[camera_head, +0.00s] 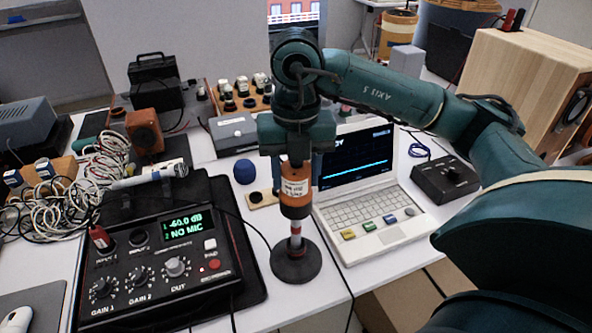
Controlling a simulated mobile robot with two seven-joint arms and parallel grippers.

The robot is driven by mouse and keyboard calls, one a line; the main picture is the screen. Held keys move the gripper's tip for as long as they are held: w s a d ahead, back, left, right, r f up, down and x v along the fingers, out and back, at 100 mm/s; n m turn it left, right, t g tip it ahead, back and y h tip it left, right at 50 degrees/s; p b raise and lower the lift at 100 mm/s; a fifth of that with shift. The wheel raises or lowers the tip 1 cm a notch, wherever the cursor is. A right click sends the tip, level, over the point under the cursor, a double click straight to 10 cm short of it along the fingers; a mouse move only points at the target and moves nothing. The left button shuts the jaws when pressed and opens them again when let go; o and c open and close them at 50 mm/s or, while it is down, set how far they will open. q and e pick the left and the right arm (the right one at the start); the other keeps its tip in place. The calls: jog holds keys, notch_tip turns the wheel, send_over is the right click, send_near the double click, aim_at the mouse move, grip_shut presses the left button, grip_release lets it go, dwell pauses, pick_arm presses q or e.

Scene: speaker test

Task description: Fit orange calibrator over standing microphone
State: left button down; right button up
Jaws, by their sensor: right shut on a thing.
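The orange calibrator (295,207), a cylinder with a white label, is held upright in my right gripper (296,158). My right gripper is shut on its upper part and points straight down. Directly below is the standing microphone (296,240), a thin upright rod with a light band, on a round black base (296,264). The calibrator's lower end is in line with the microphone and hides its top. I cannot tell whether the microphone's tip is inside the calibrator or just below it. My left gripper is not in view.
A black meter box (155,260) reads "-60.0 dB NO MIC" left of the stand. An open laptop (375,205) stands close on the right, a black knob box (445,180) beyond it. Tangled white cables (70,190) lie left. The table's front edge is near the stand.

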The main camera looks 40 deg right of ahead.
jog(key=shift+f+b, duration=0.5)
jog(key=shift+f, duration=0.05)
dwell(0.4)
jog(key=o, duration=1)
jog(key=shift+o, duration=1.3)
